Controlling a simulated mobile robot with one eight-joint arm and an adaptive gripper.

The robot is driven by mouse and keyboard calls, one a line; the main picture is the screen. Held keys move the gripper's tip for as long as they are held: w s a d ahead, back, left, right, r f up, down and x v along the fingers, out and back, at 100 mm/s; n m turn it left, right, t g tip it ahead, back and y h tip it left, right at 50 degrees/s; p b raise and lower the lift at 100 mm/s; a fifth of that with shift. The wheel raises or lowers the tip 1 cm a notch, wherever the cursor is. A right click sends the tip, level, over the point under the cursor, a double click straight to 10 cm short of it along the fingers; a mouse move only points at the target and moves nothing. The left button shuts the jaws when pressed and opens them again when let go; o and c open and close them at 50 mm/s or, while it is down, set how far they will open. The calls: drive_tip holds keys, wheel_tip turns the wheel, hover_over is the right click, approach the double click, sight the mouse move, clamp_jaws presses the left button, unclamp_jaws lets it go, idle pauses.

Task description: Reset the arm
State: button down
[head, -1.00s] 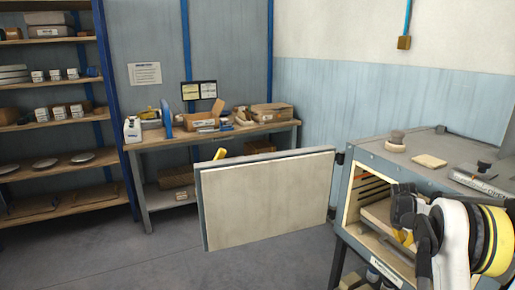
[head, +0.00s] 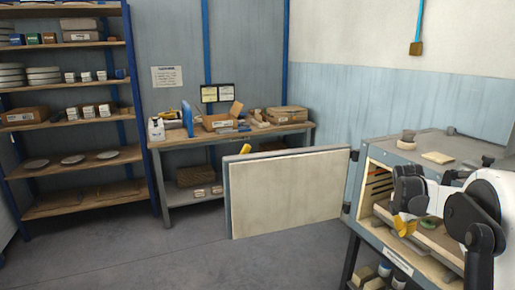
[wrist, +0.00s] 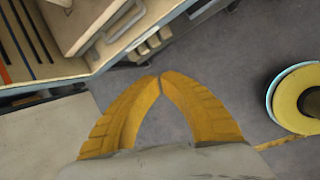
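My gripper (head: 404,226) hangs in front of the open dryer at the right of the head view, with its yellow fingers pointing down. In the wrist view my gripper (wrist: 160,78) has its two fingertips meeting, with nothing held between them. The dryer (head: 397,249) is a grey cabinet with a slotted interior. A pale board or tray (wrist: 82,28) juts from its opening in the wrist view. The dryer door (head: 285,193) stands wide open to the left. My arm hides part of the dryer's inside and right side.
A workbench (head: 235,139) with boxes stands at the back wall. A shelf unit (head: 70,146) with plates and boxes is at the left. Small items, including a round block (head: 406,142), sit on the dryer's top. The grey floor (head: 140,255) in front is clear.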

drive_tip(key=s+a+r+m+t+y, duration=0.1)
drive_tip(key=s+a+r+m, duration=0.3)
drive_tip(key=s+a+r, duration=0.3)
drive_tip(key=s+a+r+m+t, duration=0.1)
drive_tip(key=s+a+r+m, duration=0.4)
drive_tip(key=a, duration=0.5)
drive_tip(key=s+a+f+m+t+y, duration=0.1)
drive_tip(key=s+a+m, duration=0.3)
drive_tip(key=s, duration=0.7)
drive_tip(key=s+a+f+m+t+y, duration=0.1)
drive_tip(key=s+a+f+m, duration=0.3)
drive_tip(key=s+a, duration=0.4)
drive_tip(key=s+m, duration=0.1)
drive_tip(key=s, duration=0.1)
drive_tip(key=shift+s+a+y, duration=0.25)
drive_tip(key=shift+s+y, duration=0.05)
drive_tip(key=shift+s, duration=0.1)
